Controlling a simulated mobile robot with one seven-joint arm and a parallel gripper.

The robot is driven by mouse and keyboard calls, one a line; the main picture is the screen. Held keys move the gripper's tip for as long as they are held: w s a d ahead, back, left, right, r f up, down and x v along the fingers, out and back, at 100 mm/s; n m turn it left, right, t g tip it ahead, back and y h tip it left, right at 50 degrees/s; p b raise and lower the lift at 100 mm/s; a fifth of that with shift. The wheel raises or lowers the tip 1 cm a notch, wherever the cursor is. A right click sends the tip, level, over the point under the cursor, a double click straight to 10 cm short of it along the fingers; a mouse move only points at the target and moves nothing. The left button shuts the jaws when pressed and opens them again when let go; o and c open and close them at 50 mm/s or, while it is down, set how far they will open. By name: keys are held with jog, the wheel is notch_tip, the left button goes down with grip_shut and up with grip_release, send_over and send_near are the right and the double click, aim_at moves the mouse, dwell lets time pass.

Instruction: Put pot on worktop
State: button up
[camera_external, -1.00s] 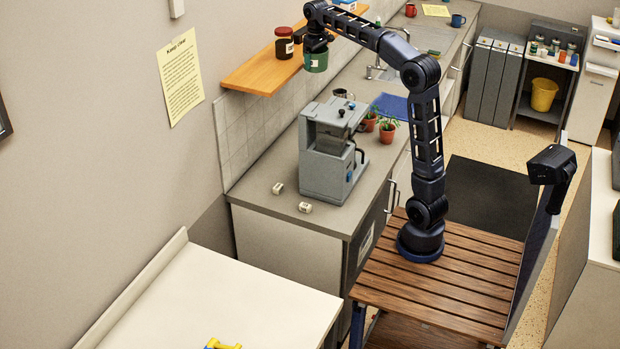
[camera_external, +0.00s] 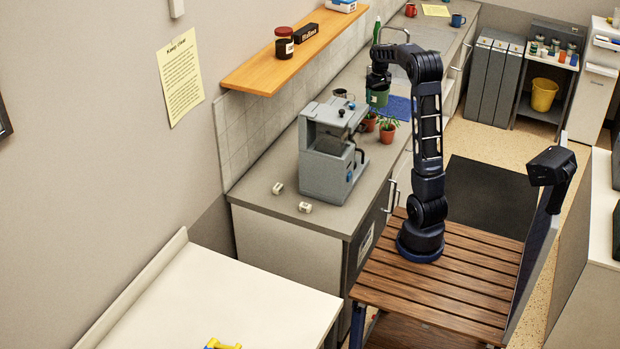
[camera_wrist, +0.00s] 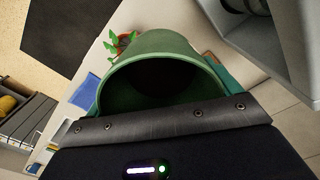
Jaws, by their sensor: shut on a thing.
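My gripper (camera_external: 378,80) is shut on the green pot (camera_external: 378,98) and holds it upright in the air in the external view. The wrist view looks onto the green pot (camera_wrist: 165,75), with its dark open mouth toward the camera and part of its rim hidden by my gripper. The pot is above the worktop (camera_external: 348,212) or near its front edge; its exact height is hard to tell. Two small potted plants (camera_external: 387,130) show just below the pot in the external view.
A grey coffee machine (camera_external: 332,150) stands left of the pot on the worktop. Two small pale blocks (camera_external: 304,207) lie near the worktop's front end. A blue mat (camera_external: 397,107) lies behind the pot. A wooden shelf (camera_external: 262,75) holds a dark jar (camera_external: 284,42).

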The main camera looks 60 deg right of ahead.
jog(key=s+d+f+m, duration=0.1)
jog(key=s+d+f, duration=0.1)
jog(key=s+f, duration=0.6)
jog(key=s+d+f+m, duration=0.25)
jog(key=s+f, duration=0.35)
jog(key=s, duration=0.5)
jog(key=w+a, duration=1.1)
jog(key=w, duration=0.4)
jog(key=shift+n, duration=0.45)
jog(key=shift+a+f, duration=0.25)
jog(key=shift+f, duration=1.5)
jog(key=shift+a+f, duration=0.2)
jog(key=shift+f, duration=1.5)
jog(key=shift+w+a+f, duration=0.1)
jog(key=shift+w+f, duration=0.1)
jog(key=shift+f, duration=0.05)
jog(key=shift+f, duration=0.55)
